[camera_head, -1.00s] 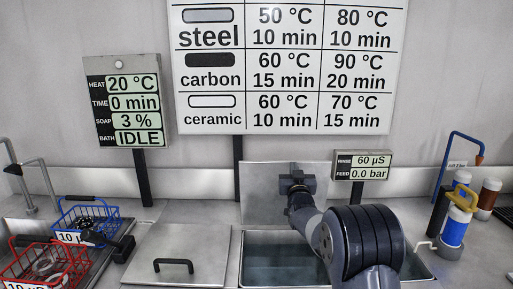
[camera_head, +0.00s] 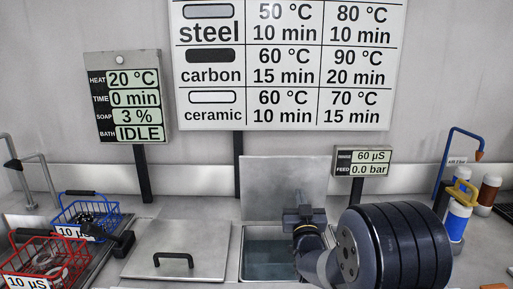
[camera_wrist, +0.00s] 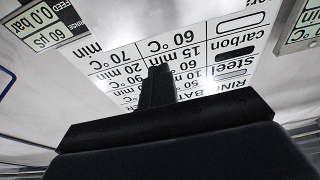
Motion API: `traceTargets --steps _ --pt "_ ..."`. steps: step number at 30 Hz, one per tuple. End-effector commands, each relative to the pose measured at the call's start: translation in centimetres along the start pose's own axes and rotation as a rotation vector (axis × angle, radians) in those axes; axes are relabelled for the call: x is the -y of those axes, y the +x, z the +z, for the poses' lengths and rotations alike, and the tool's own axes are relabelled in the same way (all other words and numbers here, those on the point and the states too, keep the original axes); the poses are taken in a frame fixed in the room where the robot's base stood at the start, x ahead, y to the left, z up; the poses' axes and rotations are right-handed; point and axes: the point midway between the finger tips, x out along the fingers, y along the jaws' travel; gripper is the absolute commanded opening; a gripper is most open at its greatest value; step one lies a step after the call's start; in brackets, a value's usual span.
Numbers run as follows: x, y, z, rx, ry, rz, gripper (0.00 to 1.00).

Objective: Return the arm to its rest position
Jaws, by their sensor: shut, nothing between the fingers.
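My arm reaches in from the lower right in the head view, its dark ribbed joint large in front of the counter's right part. My gripper (camera_head: 305,214) shows at the arm's far end, in front of the raised lid and over the open rinse tank. In the wrist view the dark fingers (camera_wrist: 157,88) are together with nothing between them. Behind them the wall chart appears upside down. The arm hides part of the tank and the counter to its right.
A closed lid with a black handle (camera_head: 174,260) lies left of the open tank (camera_head: 268,262). A red basket (camera_head: 62,262) and a blue basket (camera_head: 105,222) stand at the left. A rinse display (camera_head: 362,162) stands behind the tank. Bottles (camera_head: 457,222) and a blue tap (camera_head: 450,150) are at the right.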

Motion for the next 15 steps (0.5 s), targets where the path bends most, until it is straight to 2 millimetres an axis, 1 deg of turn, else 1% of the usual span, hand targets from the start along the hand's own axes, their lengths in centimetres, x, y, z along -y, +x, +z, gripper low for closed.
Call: traceTargets --steps 1,6,10,15 --pt "0.0 -0.7 0.1 0.0 0.0 0.0 0.0" --pt "0.0 -2.2 0.0 0.0 0.0 0.0 0.0" --pt "0.0 -2.7 0.0 0.001 0.0 0.0 0.0" --pt "0.0 -2.8 0.0 0.0 0.0 0.0 0.0"
